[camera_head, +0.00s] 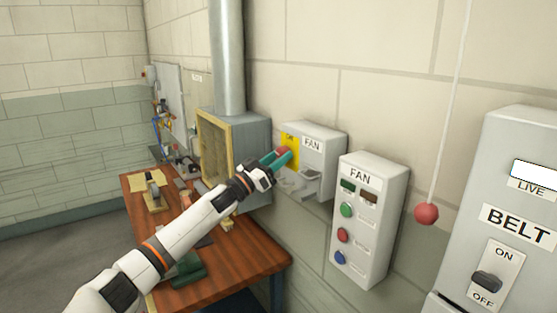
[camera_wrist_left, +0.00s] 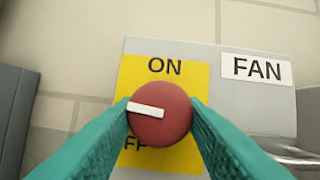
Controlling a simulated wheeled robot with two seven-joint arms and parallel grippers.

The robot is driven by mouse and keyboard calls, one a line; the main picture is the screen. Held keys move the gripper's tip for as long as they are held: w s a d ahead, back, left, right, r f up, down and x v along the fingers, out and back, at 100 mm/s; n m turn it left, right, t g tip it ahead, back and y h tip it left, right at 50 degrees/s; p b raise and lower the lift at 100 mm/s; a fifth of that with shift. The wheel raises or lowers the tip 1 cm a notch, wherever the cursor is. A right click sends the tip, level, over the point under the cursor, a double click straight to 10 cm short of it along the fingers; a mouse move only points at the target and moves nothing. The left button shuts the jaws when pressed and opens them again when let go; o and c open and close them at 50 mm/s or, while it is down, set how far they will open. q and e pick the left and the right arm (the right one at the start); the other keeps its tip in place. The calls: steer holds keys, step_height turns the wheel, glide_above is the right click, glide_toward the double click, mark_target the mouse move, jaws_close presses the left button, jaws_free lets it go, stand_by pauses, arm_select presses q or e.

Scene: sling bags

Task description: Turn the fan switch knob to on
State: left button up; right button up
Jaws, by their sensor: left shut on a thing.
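The fan switch knob (camera_wrist_left: 168,128) is a round red knob with a white pointer mark, on a yellow plate (camera_wrist_left: 190,75) in the left wrist view. Its pointer lies nearly level, toward the left. "ON" is printed above the knob; the "OFF" lettering below is partly covered. My left gripper (camera_wrist_left: 160,112) has its teal fingers on both sides of the knob, shut on it. In the head view the left gripper (camera_head: 284,156) reaches the grey fan switch box (camera_head: 322,135) on the wall. My right gripper is not in view.
A second fan box (camera_head: 372,178) with green, red and blue buttons is right of the switch box. Further right are a hanging red ball (camera_head: 426,214) and a belt panel (camera_head: 520,150). A wooden workbench (camera_head: 255,252) with tools lies below my arm.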

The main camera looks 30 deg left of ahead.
arm_select(q)
steer(key=m+h, duration=0.1)
steer(key=m, duration=0.2)
steer(key=m+g+h+b, duration=0.1)
steer(key=m+h, duration=0.1)
steer(key=m, duration=0.1)
steer(key=shift+a, duration=0.2)
steer(key=m+g+h, duration=0.1)
steer(key=m, duration=0.2)
steer(key=m+g+h+b, duration=0.1)
steer(key=m, duration=0.2)
steer(key=shift+w+a+r+m+g, duration=0.1)
steer(key=shift+w+a+m+g, duration=0.05)
steer(key=shift+m+g, duration=0.25)
steer(key=m+g, duration=0.1)
steer(key=m, duration=0.3)
steer(key=shift+r+g+h+b, duration=0.1)
steer(key=shift+g+h+b, duration=0.25)
steer(key=shift+g+h, duration=0.05)
steer(key=m+g, duration=0.1)
steer(key=m, duration=0.3)
steer(key=shift+r+m+g, duration=0.1)
steer(key=shift+m+g, duration=0.3)
steer(key=shift+m, duration=0.3)
steer(key=o, duration=1)
